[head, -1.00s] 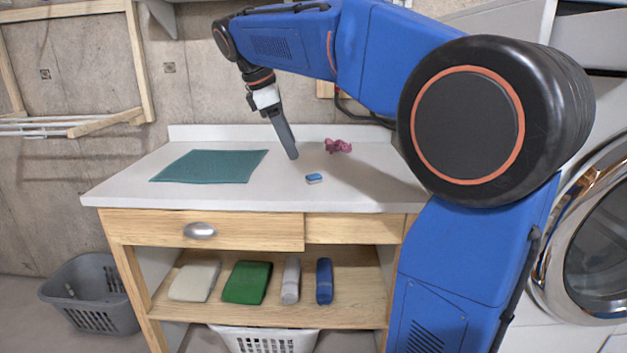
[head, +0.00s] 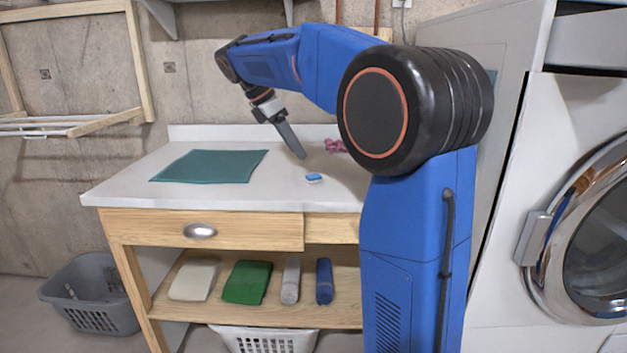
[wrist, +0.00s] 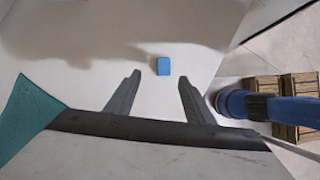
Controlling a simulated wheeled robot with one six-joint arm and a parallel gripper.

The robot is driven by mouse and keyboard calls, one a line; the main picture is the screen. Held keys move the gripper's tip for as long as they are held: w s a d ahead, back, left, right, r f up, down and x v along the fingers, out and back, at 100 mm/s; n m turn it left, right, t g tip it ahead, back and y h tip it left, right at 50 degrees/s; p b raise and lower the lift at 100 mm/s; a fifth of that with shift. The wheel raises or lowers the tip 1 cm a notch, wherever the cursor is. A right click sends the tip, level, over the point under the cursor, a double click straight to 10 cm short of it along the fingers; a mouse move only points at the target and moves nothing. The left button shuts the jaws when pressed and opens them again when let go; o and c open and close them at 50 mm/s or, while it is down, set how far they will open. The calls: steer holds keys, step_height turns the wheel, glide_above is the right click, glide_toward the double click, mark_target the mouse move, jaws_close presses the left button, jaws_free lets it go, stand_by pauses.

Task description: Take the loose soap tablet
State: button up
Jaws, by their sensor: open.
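The soap tablet (head: 314,178) is a small blue block with a pale underside. It lies alone on the white worktop (head: 130,180), near the front edge. My gripper (head: 303,156) hangs tilted above the worktop, behind and slightly left of the tablet. In the wrist view my gripper (wrist: 158,76) has its two fingers spread apart with nothing between them.
A teal mat (head: 210,166) lies on the left of the worktop. A crumpled pink cloth (head: 335,146) lies behind the tablet. The shelf (head: 262,316) below holds several folded or rolled cloths. A grey basket (head: 92,290) stands at left, a washing machine (head: 500,250) at right.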

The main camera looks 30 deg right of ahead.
mark_target(313, 175)
steer(key=x, duration=0.3)
steer(key=shift+s+d+f, duration=0.1)
steer(key=shift+f, duration=0.15)
steer(key=shift+s+x, duration=0.15)
steer(key=shift+x, duration=1.15)
steer(key=shift+s+x, duration=0.2)
steer(key=shift+x, duration=1.15)
steer(key=c, duration=1.2)
